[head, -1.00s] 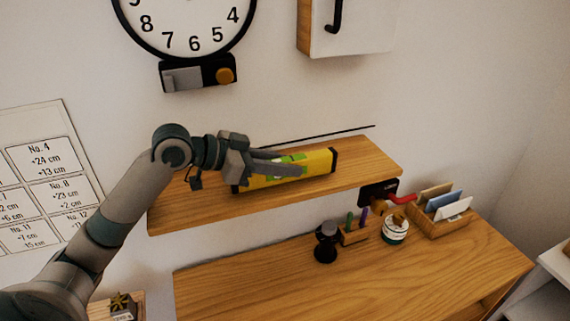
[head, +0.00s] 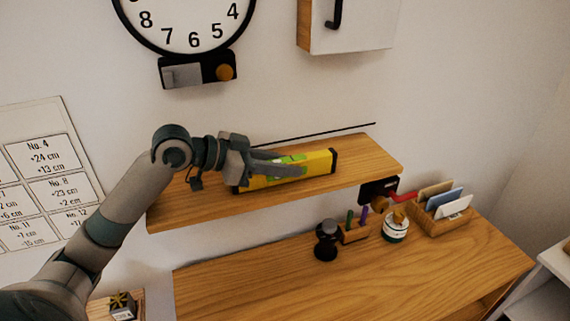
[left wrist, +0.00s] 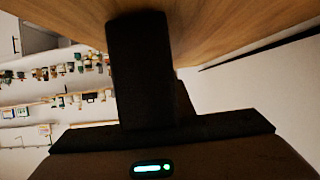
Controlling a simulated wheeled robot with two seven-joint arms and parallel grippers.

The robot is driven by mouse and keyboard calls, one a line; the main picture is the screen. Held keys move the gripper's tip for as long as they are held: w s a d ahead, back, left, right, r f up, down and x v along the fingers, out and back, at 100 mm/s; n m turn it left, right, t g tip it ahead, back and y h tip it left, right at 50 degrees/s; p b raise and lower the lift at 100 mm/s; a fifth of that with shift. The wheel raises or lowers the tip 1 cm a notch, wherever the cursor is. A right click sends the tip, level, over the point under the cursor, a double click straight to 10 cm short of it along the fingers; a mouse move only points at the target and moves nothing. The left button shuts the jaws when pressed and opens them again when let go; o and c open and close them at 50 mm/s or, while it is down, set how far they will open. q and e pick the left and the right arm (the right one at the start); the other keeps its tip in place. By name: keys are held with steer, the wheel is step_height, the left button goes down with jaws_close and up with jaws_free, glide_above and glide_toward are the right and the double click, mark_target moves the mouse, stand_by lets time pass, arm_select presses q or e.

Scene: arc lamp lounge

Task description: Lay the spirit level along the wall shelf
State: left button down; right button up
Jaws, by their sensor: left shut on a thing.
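The yellow spirit level (head: 320,162), with black ends and a green patch, is at the wall shelf (head: 370,160), its length running roughly along the board. My left gripper (head: 298,168) comes in from the left and is shut on the level. I cannot tell whether the level's underside touches the shelf or hangs just above it. In the left wrist view the shelf wood (left wrist: 225,25) fills the top, and a dark shape blocks the middle; the level is not clearly seen there. My right gripper is not in view.
A thin dark line (head: 320,133) runs on the wall behind the shelf. Below is a wooden desk (head: 330,285) with a dark object (head: 326,240), a pen holder (head: 354,232), a jar (head: 395,228) and a card tray (head: 440,212). The shelf's right end is clear.

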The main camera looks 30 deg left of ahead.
arm_select(q)
steer(key=shift+f, duration=0.1)
steer(key=c, duration=1.4)
jaws_free()
steer(key=shift+c, duration=0.2)
steer(key=shift+s+a+b, duration=0.4)
steer(key=b+v, duration=0.6)
steer(key=v, duration=0.8)
steer(key=shift+s+a+r, duration=0.2)
steer(key=shift+s+r, duration=0.05)
steer(key=shift+v, duration=0.8)
